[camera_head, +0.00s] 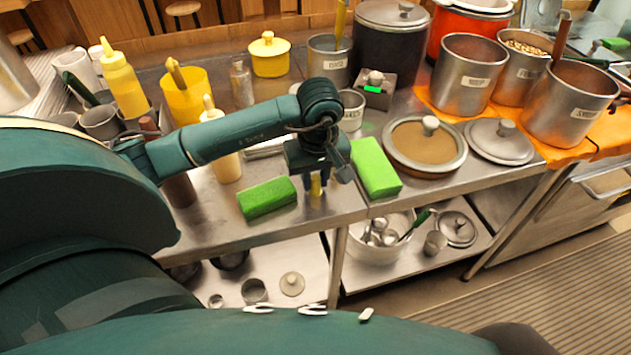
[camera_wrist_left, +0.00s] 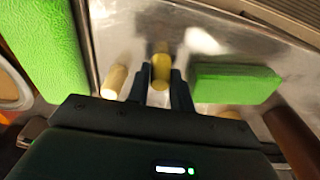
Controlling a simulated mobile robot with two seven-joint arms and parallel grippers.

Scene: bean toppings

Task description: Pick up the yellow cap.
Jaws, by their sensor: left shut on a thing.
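The yellow cap (camera_head: 316,187) is a small yellow cylinder at the counter's front part, between two green blocks. In the left wrist view the yellow cap (camera_wrist_left: 161,68) sits between the two dark fingers. My left gripper (camera_head: 317,182) points down and is shut on it, one finger on each side. Whether the cap still touches the counter is hard to tell. My right gripper is not in view.
Green blocks (camera_head: 267,198) (camera_head: 376,167) lie on both sides of my left gripper. A pale cylinder (camera_wrist_left: 115,82) stands close by in the wrist view. Squeeze bottles (camera_head: 124,84) stand left; a lidded pan (camera_head: 424,170) and metal pots (camera_head: 467,75) stand right.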

